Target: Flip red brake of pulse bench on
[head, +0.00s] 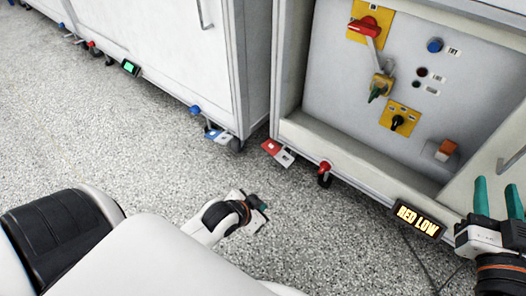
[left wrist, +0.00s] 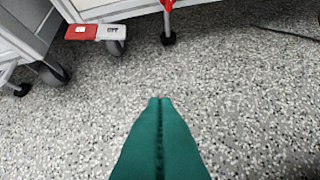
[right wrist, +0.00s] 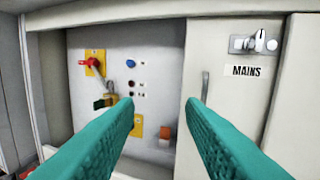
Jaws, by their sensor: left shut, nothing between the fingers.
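The red brake (head: 271,147) is a two-part pedal, one red half and one white half, at the lower left corner of the open bench (head: 350,162). In the left wrist view the brake (left wrist: 81,31) sits above a caster, and its white half reads OFF. I cannot tell which half is pressed down. My left gripper (head: 263,203) is low over the floor, in front of the brake and apart from it. Its green fingers (left wrist: 160,100) are together and empty. My right gripper (head: 499,198) is open and empty at the right, facing the bench panel in the right wrist view (right wrist: 162,105).
A red-topped foot (head: 324,171) stands right of the brake. A neighbouring cabinet (head: 165,55) has a blue brake pedal (head: 213,133). The panel holds a red switch handle (head: 368,27) and a padlock (head: 382,84). The speckled floor before the brake is clear.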

